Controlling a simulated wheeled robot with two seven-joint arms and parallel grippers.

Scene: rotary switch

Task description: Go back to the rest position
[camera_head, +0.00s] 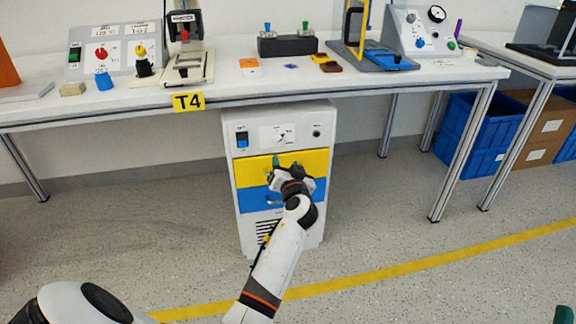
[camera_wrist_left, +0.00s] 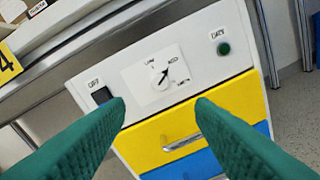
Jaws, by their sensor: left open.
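My left gripper (camera_head: 287,163) is in front of the white cabinet (camera_head: 236,190), over its yellow drawer (camera_head: 252,168). In the left wrist view its two green fingers (camera_wrist_left: 160,104) are wide apart with nothing between them. The rotary switch (camera_wrist_left: 161,80) on the cabinet's panel shows beyond the fingertips, apart from them. Its pointer slants up and right. In the head view the switch (camera_head: 279,136) is just above the gripper. A green tip (camera_head: 565,315) at the bottom right edge looks like a finger of my right gripper; the rest is out of frame.
The white table (camera_head: 225,93) above the cabinet holds control boxes and small parts. The cabinet also has a dark switch (camera_wrist_left: 102,95), a green button (camera_wrist_left: 224,48) and a blue drawer (camera_head: 252,200). Blue crates (camera_head: 470,130) stand at right. Floor beside the cabinet is clear.

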